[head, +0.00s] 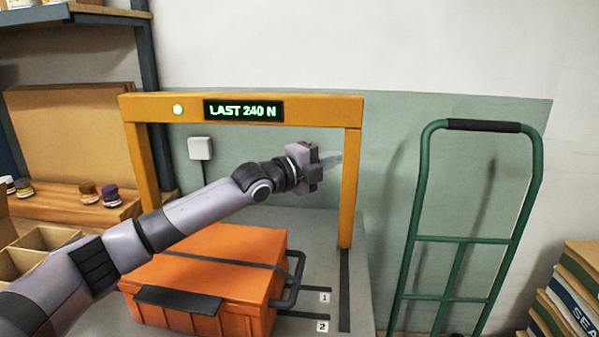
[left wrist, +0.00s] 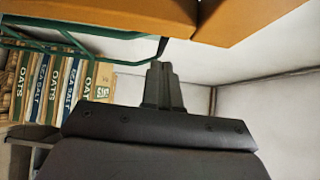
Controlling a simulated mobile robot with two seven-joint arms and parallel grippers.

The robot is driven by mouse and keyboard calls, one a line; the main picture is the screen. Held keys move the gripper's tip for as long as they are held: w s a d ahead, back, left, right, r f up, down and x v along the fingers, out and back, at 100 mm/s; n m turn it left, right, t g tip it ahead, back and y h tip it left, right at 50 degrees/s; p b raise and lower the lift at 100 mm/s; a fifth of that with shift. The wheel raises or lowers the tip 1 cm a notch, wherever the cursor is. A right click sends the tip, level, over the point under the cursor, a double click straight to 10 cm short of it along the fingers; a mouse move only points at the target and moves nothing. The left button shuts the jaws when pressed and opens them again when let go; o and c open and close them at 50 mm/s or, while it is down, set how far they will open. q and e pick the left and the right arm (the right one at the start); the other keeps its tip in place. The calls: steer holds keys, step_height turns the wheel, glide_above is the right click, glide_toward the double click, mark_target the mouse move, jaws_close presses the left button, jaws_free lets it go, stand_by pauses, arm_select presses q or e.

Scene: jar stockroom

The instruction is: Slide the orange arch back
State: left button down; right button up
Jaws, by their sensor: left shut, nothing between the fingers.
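The orange arch (head: 149,107) stands over a grey table, with a lit display (head: 243,111) reading "LAST 240 N" and a green light on its crossbar. Its right post (head: 350,190) comes down beside a dark slot in the table. My left gripper (head: 333,160) is shut and empty, its fingertips close to the right post below the crossbar. I cannot tell whether they touch it. In the left wrist view the shut fingers (left wrist: 162,85) point towards orange parts of the arch (left wrist: 240,20). My right gripper is not in view.
An orange case (head: 215,265) with a dark side handle sits on the grey table under the arch, below my left arm. Marks "1" and "2" lie to its right. A green hand truck (head: 465,240) leans on the wall at right. Stacked sacks (head: 565,300) stand at far right.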

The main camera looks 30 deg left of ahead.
arm_select(q)
steer(key=b+v, duration=0.1)
steer(key=v, duration=0.6)
steer(key=shift+s+a+f+b, duration=0.15)
steer(key=shift+s+b, duration=0.15)
